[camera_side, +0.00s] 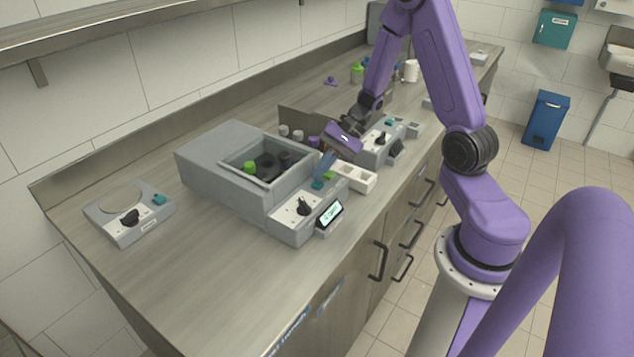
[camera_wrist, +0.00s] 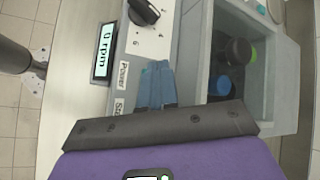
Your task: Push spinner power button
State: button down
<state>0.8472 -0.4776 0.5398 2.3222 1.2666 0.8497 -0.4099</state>
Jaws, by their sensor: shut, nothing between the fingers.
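The spinner (camera_side: 222,157) is a grey box on the bench with an open well holding dark and green-capped containers. Its front panel carries a black knob (camera_side: 303,206), a screen (camera_side: 329,214) and a teal button (camera_side: 317,184). In the wrist view the screen (camera_wrist: 104,47) reads 0 rpm, and a "Power" label (camera_wrist: 123,75) sits beside the fingers. My gripper (camera_side: 321,173) is shut and empty, its blue fingers pointing down at the panel by the teal button.
A separate device with a round plate (camera_side: 122,200) stands at the left. A white rack (camera_side: 357,179) and another grey device (camera_side: 377,150) sit close right of the fingers. A white cup (camera_side: 411,71) is farther back. The front left of the bench is clear.

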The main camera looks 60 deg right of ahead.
aim_at(321, 182)
jog(key=shift+f, duration=0.45)
dwell(0.5)
jog(key=shift+r, duration=0.65)
jog(key=shift+r, duration=0.1)
jog(key=shift+r, duration=2.9)
